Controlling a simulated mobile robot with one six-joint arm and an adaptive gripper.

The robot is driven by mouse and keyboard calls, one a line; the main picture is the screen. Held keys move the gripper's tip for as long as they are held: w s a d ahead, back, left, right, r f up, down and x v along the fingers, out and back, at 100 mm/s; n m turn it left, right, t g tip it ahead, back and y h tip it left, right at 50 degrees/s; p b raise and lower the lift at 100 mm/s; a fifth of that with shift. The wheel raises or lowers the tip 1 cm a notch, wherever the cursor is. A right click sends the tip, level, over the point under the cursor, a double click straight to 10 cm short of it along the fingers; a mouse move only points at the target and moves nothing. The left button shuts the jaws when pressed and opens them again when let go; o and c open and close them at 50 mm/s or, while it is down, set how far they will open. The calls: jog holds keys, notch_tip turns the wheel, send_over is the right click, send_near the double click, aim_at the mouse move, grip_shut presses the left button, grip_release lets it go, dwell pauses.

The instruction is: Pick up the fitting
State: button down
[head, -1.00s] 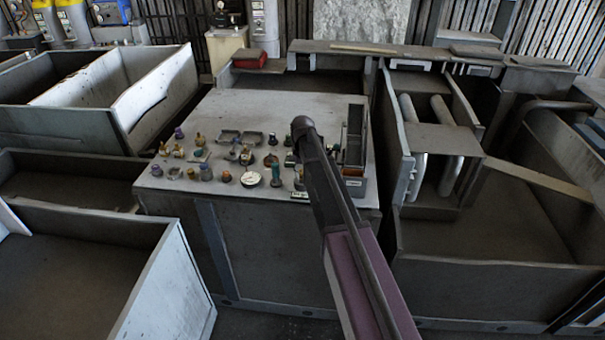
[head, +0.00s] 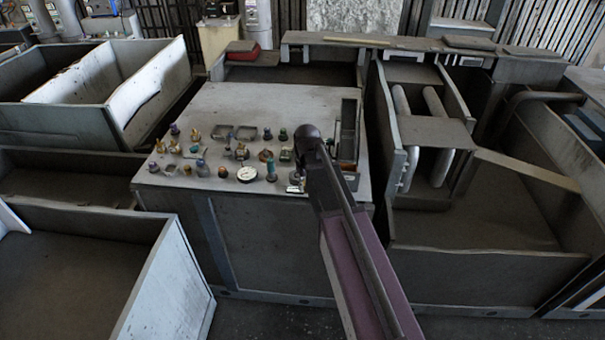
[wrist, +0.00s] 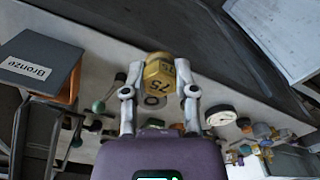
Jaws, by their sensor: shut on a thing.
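The fitting (wrist: 159,72) is a brass-coloured hex piece marked 75. In the wrist view it sits between the two fingertips of my gripper (wrist: 160,96), which is shut on it. It is above or close over the pale table top (wrist: 110,62); I cannot tell whether it is clear of the surface. In the head view my arm hides most of the gripper and the fitting, at the right front of the table (head: 270,105).
Several small fittings and knobs stand on the table left of my arm, with a white round gauge (head: 247,174) among them. A box labelled Bronze (wrist: 38,62) is close by on the left in the wrist view. The table's back half is clear. Open metal bins flank it.

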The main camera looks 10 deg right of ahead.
jog(key=shift+s+r, duration=0.1)
jog(key=shift+s, duration=1.4)
jog(key=shift+a, duration=0.1)
